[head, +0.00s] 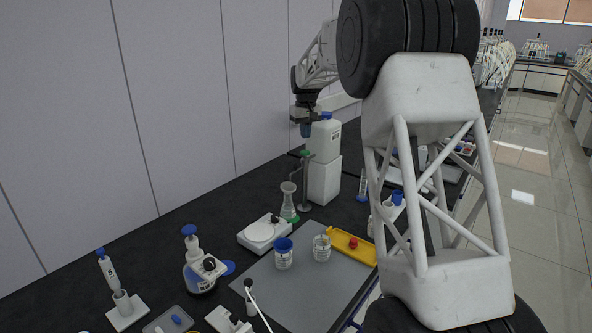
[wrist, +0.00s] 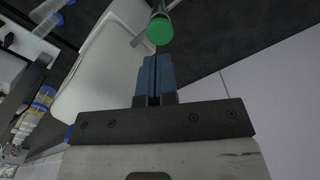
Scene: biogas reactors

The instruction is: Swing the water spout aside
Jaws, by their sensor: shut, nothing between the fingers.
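The water spout is a thin grey metal post (head: 305,185) with a green top, standing at the left front side of a white container. A thin arm reaches left from it above a conical flask (head: 289,203). In the wrist view the green cap (wrist: 159,31) shows just beyond the fingertips, with grey metal behind it. My gripper (head: 306,133) is above the green top, pointing down. Its blue fingers (wrist: 155,62) are together with nothing between them. Whether the fingertips touch the cap I cannot tell.
The white container (head: 324,178) stands close beside the post. A white balance (head: 262,235), two beakers and a yellow tray (head: 352,246) are in front on the dark bench. The grey wall (head: 180,100) is behind. My arm covers part of the right side.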

